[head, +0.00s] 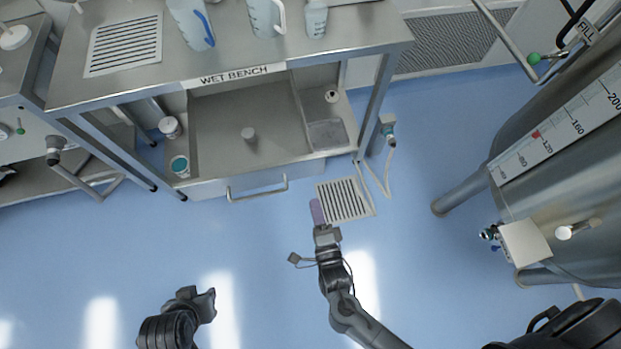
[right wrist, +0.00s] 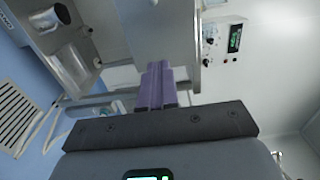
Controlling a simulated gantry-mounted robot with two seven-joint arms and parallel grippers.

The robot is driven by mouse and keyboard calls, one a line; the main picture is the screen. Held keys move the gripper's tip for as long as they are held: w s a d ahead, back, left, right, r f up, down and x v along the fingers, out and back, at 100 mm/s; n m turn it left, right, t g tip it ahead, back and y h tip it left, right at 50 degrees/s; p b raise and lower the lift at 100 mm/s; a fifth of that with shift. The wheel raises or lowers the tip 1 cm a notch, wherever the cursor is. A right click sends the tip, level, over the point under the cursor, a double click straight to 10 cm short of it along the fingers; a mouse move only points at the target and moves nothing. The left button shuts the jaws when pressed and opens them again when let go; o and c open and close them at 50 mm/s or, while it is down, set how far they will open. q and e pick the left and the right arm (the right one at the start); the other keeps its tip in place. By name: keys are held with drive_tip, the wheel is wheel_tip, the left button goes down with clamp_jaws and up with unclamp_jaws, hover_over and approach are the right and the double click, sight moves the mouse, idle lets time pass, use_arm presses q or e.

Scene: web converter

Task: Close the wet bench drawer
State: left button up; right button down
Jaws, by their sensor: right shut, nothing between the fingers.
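The wet bench (head: 300,62) stands at the top of the head view with its label on the front edge. Below its top, the drawer (head: 215,185) is pulled out, its inside showing from above and its bar handle (head: 257,190) on the front. My right gripper (head: 317,212) has purple fingers, is shut and empty, and is right of the handle and apart from it in the picture. Its closed fingers also show in the right wrist view (right wrist: 155,88), pointing toward grey metal surfaces. My left gripper (head: 203,303) is low left, away from the bench; its finger state is unclear.
Jugs (head: 192,22) stand on the bench top. A floor grate (head: 345,199) lies right of the drawer. A large steel tank (head: 570,190) stands at right. Blue floor before the bench is clear.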

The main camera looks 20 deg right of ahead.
sight(307, 170)
drive_tip(key=w, duration=0.3)
drive_tip(key=w+d, duration=0.1)
drive_tip(key=w, duration=0.1)
drive_tip(key=w+b, duration=0.1)
drive_tip(key=w, duration=0.2)
drive_tip(key=shift+w+d, duration=0.15)
drive_tip(key=shift+w, duration=0.2)
